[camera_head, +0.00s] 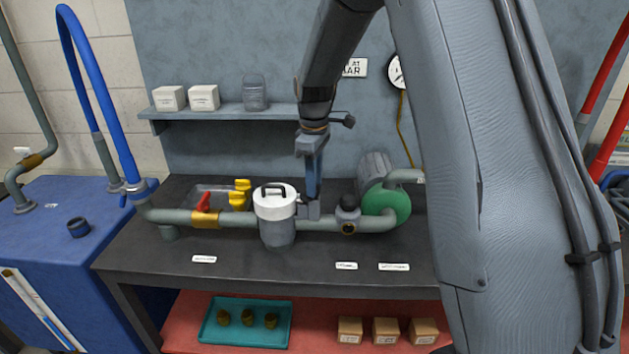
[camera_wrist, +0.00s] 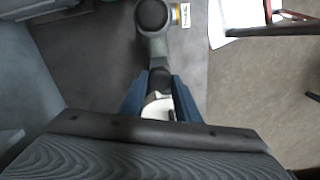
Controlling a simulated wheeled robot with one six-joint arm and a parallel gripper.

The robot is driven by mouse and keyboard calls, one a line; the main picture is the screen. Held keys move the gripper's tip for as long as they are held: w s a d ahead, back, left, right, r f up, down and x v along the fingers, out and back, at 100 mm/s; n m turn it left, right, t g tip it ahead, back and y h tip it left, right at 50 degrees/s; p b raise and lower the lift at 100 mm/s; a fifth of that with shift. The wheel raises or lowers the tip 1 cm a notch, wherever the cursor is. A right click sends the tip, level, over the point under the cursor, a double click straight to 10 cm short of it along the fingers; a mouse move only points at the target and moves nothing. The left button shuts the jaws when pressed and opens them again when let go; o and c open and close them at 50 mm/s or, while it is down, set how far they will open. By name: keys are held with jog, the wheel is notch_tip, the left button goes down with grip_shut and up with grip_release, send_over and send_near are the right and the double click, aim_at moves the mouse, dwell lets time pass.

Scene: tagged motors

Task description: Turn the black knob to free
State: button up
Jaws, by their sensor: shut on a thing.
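The black knob (camera_head: 348,201) sits on top of a valve body on the grey pipe, right of a white-lidded canister (camera_head: 275,203). In the wrist view a round black knob (camera_wrist: 152,15) is at the top, ahead of my fingers. My gripper (camera_head: 312,197) points down between the canister and the knob, apart from the knob. In the wrist view my blue fingers (camera_wrist: 160,88) are shut on a small grey-and-white piece (camera_wrist: 158,105) by the canister. My fingers partly hide it, so I cannot tell exactly what part it is.
A red lever (camera_head: 204,202) and yellow knobs (camera_head: 240,192) are on the left. A green motor (camera_head: 387,204) stands right of the knob. White labels (camera_head: 346,266) lie along the bench front (camera_head: 260,280). A shelf (camera_head: 225,111) is behind. The bench front is mostly clear.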

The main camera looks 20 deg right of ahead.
jog(key=n, duration=0.5)
jog(key=shift+n, duration=0.3)
jog(key=shift+n+p, duration=0.3)
jog(key=shift+n, duration=1.9)
jog(key=shift+r, duration=0.1)
jog(key=o, duration=1)
jog(key=shift+o, duration=0.2)
notch_tip(320, 180, up, 8)
jog(key=shift+f+b, duration=0.15)
jog(key=shift+b, duration=1.05)
